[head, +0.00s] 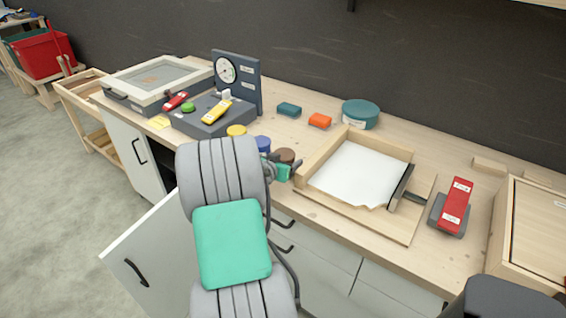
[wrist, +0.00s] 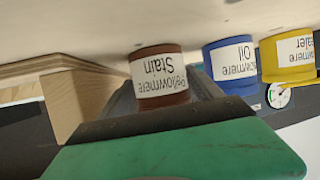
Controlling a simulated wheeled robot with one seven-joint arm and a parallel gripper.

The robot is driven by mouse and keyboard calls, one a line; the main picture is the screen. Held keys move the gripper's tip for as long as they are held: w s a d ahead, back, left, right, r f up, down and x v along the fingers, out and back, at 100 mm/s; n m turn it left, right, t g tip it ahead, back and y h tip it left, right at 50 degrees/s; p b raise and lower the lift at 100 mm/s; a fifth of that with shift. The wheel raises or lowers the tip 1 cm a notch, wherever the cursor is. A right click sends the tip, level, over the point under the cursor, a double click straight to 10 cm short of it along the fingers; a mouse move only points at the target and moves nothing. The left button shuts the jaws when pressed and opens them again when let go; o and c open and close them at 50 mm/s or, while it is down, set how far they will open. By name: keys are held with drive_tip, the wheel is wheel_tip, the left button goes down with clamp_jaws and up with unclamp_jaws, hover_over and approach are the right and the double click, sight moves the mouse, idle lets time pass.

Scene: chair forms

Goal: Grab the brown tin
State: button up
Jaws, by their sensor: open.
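The brown tin (head: 285,155) stands near the front edge of the workbench, partly hidden behind my gripper (head: 281,171) in the head view. In the wrist view the picture is upside down; the brown tin (wrist: 160,78) is close ahead, with a white label reading "Stain". Dark finger parts of my gripper show on either side of it. My gripper is open, low by the bench edge; I cannot tell whether a finger touches the tin.
A blue tin (head: 263,144) and a yellow tin (head: 236,130) stand beside the brown tin. A wooden frame tray (head: 320,158) with white paper is close on its right. A grey box (head: 190,121) holds coloured items at the left. A cabinet door (head: 148,262) hangs open below.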

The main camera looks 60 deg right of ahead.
drive_tip(key=shift+x, duration=1.25)
drive_tip(key=shift+w, duration=0.15)
drive_tip(key=shift+c, duration=0.4)
drive_tip(key=c, duration=1.2)
